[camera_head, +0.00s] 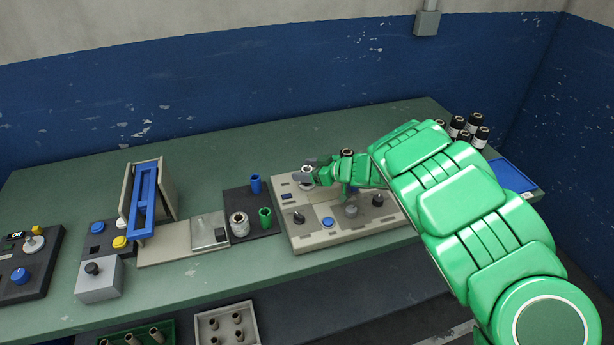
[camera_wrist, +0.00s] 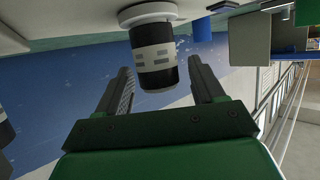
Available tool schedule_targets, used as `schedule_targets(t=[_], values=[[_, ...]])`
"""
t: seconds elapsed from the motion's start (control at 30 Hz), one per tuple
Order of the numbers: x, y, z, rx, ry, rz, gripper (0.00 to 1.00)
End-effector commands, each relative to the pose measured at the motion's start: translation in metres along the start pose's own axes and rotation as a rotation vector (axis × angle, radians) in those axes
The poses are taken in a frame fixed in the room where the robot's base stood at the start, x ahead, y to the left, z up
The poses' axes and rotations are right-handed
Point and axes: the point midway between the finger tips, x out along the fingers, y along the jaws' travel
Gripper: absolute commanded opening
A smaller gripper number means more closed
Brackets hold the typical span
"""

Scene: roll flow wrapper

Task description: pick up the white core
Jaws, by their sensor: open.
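The white core (camera_head: 239,225) stands upright in a dark tray, beside a green core (camera_head: 265,217) and in front of a blue core (camera_head: 256,183). My gripper (camera_head: 305,172) is to the right of it, over the grey control panel, and apart from it. In the wrist view my gripper (camera_wrist: 165,85) is open. A black cylinder with a pale marked band and a white flange (camera_wrist: 154,55) shows between and beyond the fingers. I cannot tell whether they touch it. A blue cylinder (camera_wrist: 202,32) is behind it.
The grey panel (camera_head: 345,232) has knobs and a blue button. A beige machine with a blue chute (camera_head: 144,203) stands left of the tray. Several black bottles (camera_head: 457,125) stand at the back right. The table's back strip (camera_head: 90,180) is clear.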

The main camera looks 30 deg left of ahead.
Motion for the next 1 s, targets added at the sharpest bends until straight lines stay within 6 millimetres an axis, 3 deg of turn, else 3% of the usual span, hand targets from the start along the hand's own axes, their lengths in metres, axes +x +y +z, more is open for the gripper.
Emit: schedule_targets(t=[0.1, 0.47, 0.77, 1.0], values=[[0.0, 0.0, 0.0, 0.0, 0.0, 0.0, 0.68], [-0.001, 0.0, 0.0, 0.001, 0.0, 0.0, 0.13], [-0.001, 0.0, -0.002, 0.0, 0.0, 0.001, 0.12], [-0.01, 0.001, -0.022, -0.003, 0.002, 0.002, 0.12]])
